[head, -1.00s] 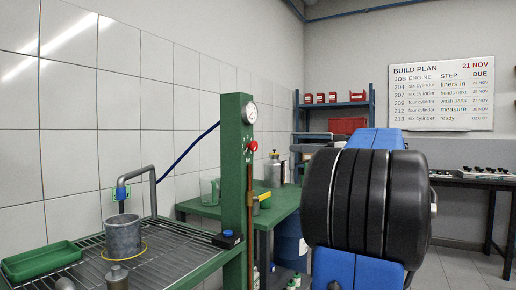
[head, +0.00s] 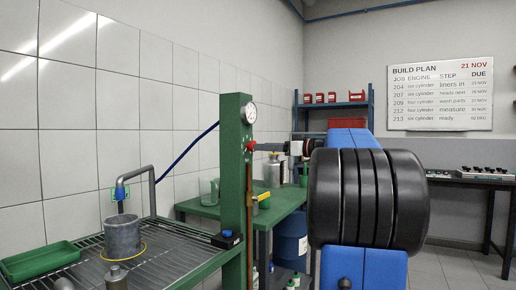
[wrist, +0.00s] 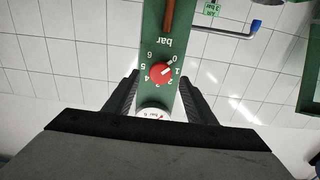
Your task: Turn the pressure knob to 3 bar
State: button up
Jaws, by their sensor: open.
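The red pressure knob (head: 249,146) sits on the green post (head: 236,170), below the round white gauge (head: 250,114). In the wrist view the knob (wrist: 159,73) appears upside down inside a printed 0 to 6 bar scale. Its white pointer mark points near 0 to 1. The gauge (wrist: 153,113) is partly hidden by my gripper's body, and I cannot read its needle. My gripper (wrist: 159,76) is open, one dark finger on each side of the knob with gaps between. In the head view my gripper (head: 262,147) reaches the knob from the right.
A wire-topped bench (head: 165,265) with a grey pot (head: 122,236), green tray (head: 40,260) and bent pipe (head: 151,185) is at left. A green table (head: 210,211) with containers stands behind the post. A copper-coloured tube (head: 249,210) runs down below the knob.

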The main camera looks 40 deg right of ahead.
aim_at(251, 146)
jog(key=x, duration=0.3)
jog(key=shift+w+a, duration=0.15)
jog(key=shift+w, duration=0.2)
jog(key=c, duration=1)
